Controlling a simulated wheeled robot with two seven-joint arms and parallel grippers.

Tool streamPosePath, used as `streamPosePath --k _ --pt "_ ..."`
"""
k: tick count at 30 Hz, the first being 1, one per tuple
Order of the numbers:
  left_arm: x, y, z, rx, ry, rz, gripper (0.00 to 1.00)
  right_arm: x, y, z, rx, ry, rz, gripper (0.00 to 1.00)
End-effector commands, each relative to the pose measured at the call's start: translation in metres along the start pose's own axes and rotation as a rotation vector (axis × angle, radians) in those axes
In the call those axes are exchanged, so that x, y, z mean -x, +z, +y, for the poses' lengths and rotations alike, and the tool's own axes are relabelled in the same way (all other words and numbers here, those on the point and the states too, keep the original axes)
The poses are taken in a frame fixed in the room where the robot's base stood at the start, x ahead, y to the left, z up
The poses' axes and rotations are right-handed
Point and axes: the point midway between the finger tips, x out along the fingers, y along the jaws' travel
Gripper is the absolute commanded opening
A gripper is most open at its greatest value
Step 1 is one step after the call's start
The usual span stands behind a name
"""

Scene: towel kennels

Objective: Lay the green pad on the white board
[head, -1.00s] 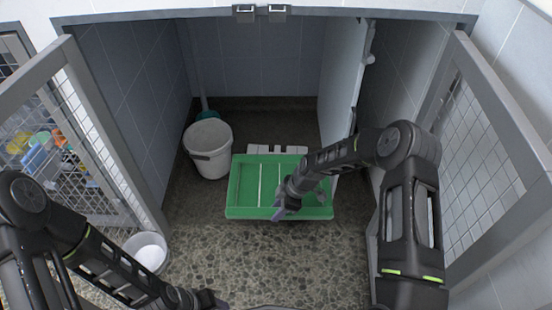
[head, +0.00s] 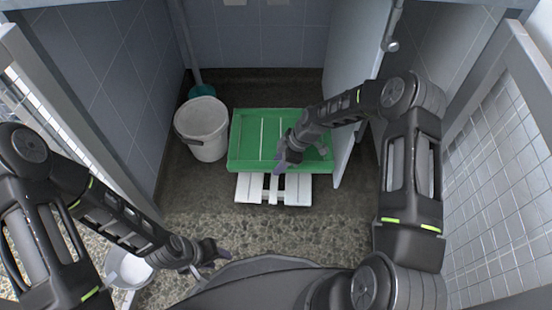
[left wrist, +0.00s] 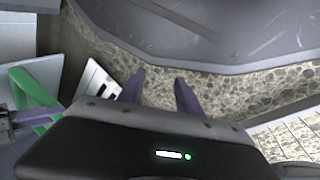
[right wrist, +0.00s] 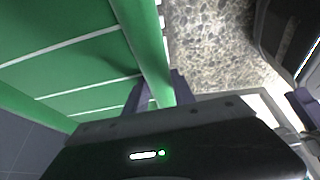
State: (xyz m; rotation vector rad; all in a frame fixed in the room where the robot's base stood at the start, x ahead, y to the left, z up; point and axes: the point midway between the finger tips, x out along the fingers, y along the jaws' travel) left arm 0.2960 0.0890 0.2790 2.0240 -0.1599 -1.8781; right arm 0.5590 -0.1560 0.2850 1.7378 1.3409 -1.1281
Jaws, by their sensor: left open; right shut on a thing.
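The green pad (head: 247,150) is a shallow tray-like piece with raised edges and pale lines. My right gripper (head: 281,165) is shut on its near edge, right of the middle. The right wrist view shows the green edge (right wrist: 145,45) between its fingers (right wrist: 158,95). The white slatted board (head: 297,190) shows below the pad's near side; its far part is hidden by the pad. I cannot tell whether pad and board touch. My left gripper (head: 220,252) is open and empty, nearer to me at lower left; its fingers also show in the left wrist view (left wrist: 160,88).
A white bucket (head: 202,140) stands left of the pad, with a teal-ended pole behind it. A pale door panel (head: 352,85) stands close on the right. A white bowl (head: 126,272) is at lower left. Mesh gates (head: 490,165) flank the opening. Speckled floor before the board is clear.

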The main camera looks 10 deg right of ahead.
Motion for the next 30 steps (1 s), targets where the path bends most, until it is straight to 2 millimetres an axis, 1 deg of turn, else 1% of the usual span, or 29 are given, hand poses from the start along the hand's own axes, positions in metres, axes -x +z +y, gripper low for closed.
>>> streamPosePath --k 1,4,12,17,19,30 --pt "-0.01 -0.001 -0.004 0.001 0.0 0.003 0.42 -0.009 0.004 0.001 0.001 0.002 0.0 0.0" --pt "-0.02 -0.003 -0.007 0.002 0.0 0.009 0.42 -0.018 0.008 0.001 0.001 0.003 0.0 0.0" --pt "-0.062 -0.009 -0.022 0.006 0.0 0.028 0.42 -0.058 0.026 0.002 0.001 0.003 0.0 0.0" --pt "-0.082 -0.012 -0.029 0.008 -0.001 0.039 0.42 -0.076 0.034 0.002 0.001 0.003 0.001 0.0" --pt "-0.084 -0.013 -0.029 0.009 -0.001 0.042 0.42 -0.078 0.035 0.002 0.001 0.003 0.001 0.0" --pt "-0.083 -0.013 -0.029 0.009 0.0 0.043 0.42 -0.078 0.035 0.002 0.001 0.003 0.001 0.0"
